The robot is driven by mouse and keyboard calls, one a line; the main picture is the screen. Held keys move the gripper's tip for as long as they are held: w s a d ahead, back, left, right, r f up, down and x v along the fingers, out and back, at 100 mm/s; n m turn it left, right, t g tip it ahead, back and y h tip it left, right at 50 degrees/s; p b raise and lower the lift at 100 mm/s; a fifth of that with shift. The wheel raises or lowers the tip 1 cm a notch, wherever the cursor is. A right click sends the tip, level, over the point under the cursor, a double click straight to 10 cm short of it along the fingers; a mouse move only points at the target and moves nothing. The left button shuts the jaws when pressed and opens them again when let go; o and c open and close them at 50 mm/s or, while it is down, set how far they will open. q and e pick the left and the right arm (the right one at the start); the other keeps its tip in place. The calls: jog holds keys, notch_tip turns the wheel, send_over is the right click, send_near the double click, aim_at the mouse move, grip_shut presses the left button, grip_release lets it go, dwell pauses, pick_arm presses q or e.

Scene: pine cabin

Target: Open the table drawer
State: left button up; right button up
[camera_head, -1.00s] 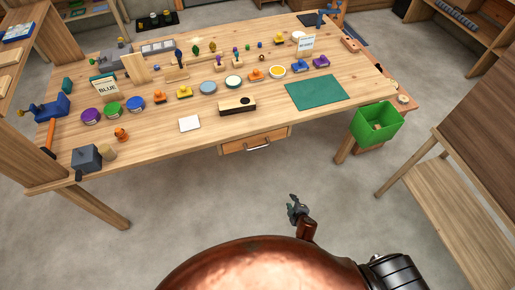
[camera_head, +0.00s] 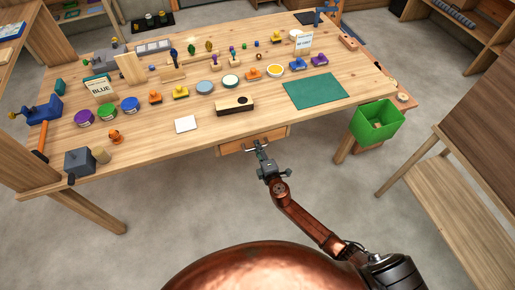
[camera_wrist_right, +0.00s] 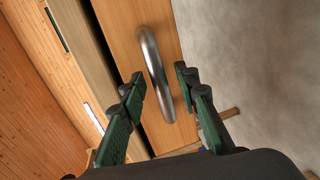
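The table drawer (camera_head: 236,146) is a light wooden box front under the table's front edge, and it looks shut. Its curved metal handle (camera_head: 253,147) faces me. In the right wrist view the silver handle (camera_wrist_right: 152,75) stands out from the wooden drawer front (camera_wrist_right: 128,35). My right gripper (camera_head: 262,150) is at the handle in the head view. In the right wrist view my right gripper (camera_wrist_right: 160,85) is open, with green-padded fingers on either side of the handle's lower part. I cannot tell whether a finger touches it. My left gripper is not in view.
A wooden bench (camera_head: 450,200) stands at right. The floor before the drawer is free.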

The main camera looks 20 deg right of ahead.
jog(key=shift+w+f, duration=0.1)
jog(key=shift+w, duration=0.25)
jog(key=shift+c, duration=0.4)
grip_shut()
